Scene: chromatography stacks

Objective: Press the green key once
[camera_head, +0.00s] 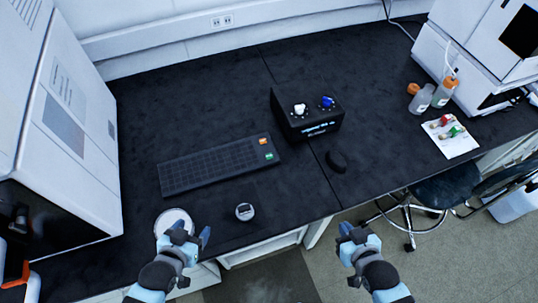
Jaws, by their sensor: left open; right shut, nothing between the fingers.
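The green key (269,156) is a small green square at the right end of a dark keyboard (215,167), just below an orange key (263,141). The keyboard lies on the black bench. My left gripper (189,232) is open at the bench's front edge, below and left of the green key and apart from it. My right gripper (352,231) is shut and empty, in front of the bench edge, below and right of the key. Nothing covers the green key.
A black box (308,115) with white and blue knobs stands behind the keyboard, right of it. A mouse (337,161) and a small round device (245,211) lie nearby. A white round item (172,221) sits by my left gripper. Bottles (421,99) stand at right.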

